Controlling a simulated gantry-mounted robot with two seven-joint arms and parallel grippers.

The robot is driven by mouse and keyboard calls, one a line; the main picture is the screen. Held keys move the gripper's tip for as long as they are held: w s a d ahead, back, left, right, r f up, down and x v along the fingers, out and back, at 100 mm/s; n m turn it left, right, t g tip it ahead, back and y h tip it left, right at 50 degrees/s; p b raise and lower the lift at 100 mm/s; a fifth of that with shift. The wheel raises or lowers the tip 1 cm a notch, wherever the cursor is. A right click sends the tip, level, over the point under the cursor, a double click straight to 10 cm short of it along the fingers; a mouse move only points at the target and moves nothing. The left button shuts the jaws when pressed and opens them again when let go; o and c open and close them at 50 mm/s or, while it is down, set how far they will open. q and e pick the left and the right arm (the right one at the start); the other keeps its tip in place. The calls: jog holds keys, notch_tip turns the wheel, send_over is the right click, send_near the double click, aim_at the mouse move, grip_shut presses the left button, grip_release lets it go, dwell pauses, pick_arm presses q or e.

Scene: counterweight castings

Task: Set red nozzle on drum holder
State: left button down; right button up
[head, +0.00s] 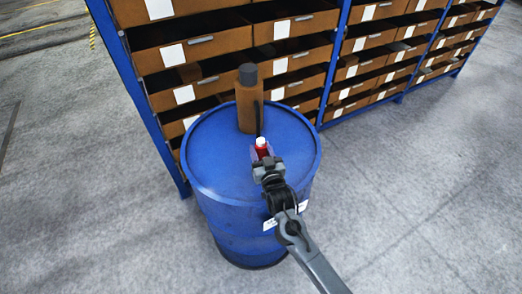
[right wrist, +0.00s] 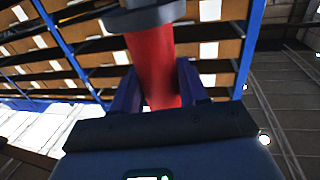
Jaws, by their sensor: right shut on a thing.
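The red nozzle (head: 262,151) has a pale top and is held upright over the right part of the blue drum's lid (head: 213,165). My right gripper (head: 264,159) is shut on it. In the right wrist view the red nozzle (right wrist: 152,62) is between the two purple fingers of my right gripper (right wrist: 158,88), with a grey round part at its upper end. I cannot tell whether the nozzle touches the lid. No separate holder can be made out on the drum. My left gripper is not in view.
A brown cylinder with a dark cap (head: 248,100) stands on the drum's far side, just behind the nozzle. A blue-framed shelf (head: 340,62) with brown labelled bins rises close behind the drum. The grey floor (head: 430,190) to the right is clear.

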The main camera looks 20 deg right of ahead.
jog(key=shift+f+b, duration=0.35)
jog(key=shift+f, duration=0.3)
jog(key=o, duration=1)
jog(key=shift+c, duration=0.2)
jog(key=shift+f, duration=0.2)
jog(key=s, duration=1)
jog(key=shift+s+a+r, duration=0.1)
jog(key=shift+s+a, duration=0.3)
